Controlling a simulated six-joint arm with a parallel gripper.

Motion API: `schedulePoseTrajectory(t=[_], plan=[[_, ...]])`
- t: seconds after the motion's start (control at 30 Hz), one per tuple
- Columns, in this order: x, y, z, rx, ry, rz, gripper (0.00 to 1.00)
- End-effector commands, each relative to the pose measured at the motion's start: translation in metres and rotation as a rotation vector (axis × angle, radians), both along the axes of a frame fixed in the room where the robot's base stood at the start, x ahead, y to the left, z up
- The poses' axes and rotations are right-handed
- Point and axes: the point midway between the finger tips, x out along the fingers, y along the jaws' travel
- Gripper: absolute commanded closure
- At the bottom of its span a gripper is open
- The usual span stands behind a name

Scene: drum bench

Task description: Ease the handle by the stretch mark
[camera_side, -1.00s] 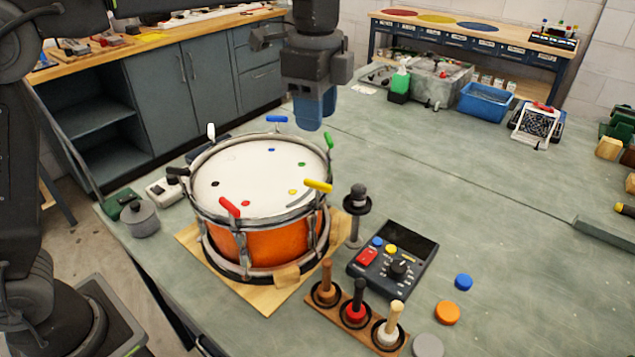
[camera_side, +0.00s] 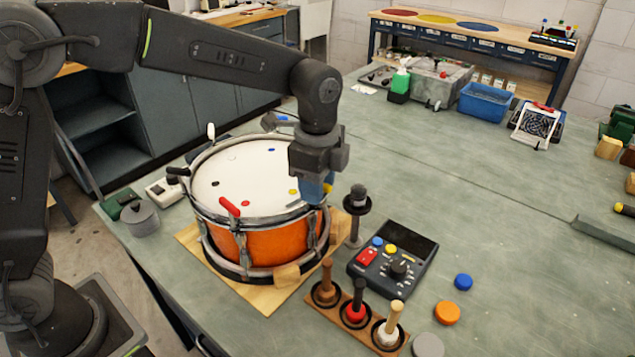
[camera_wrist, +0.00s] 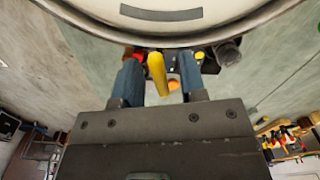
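The orange drum (camera_side: 275,245) sits on a wooden board, its pale head facing up. A dark grey stretch mark (camera_wrist: 160,14) shows near the head's edge in the wrist view. The yellow handle (camera_wrist: 157,75) is at the rim beside this mark; in the side view only its tip (camera_side: 328,188) shows past my fingers. My gripper (camera_wrist: 159,66) is open, with its blue fingers on either side of the yellow handle and a gap visible on both sides. In the side view my gripper (camera_side: 314,193) is low at the drum's right rim and hides most of the handle.
The red handle (camera_side: 230,207), black handle (camera_side: 178,171) and white handle (camera_side: 211,131) stand around the rim. A dark post (camera_side: 357,200) is close right of my gripper. A control box (camera_side: 393,257) and mallet stand (camera_side: 327,309) are in front.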

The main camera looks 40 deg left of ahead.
Motion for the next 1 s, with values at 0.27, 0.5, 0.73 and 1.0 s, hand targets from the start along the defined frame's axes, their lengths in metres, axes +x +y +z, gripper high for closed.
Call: schedulePoseTrajectory(t=[0.27,0.5,0.73,1.0], plan=[[-0.0001,0.0001,-0.0015,0.0,0.0,0.0,0.62],[-0.0001,0.0,-0.0013,0.0,0.0,0.0,0.85],[-0.0001,0.0,-0.0012,0.0,0.0,0.0,1.0],[-0.0002,0.0,-0.0011,0.0,0.001,0.019,1.0]])
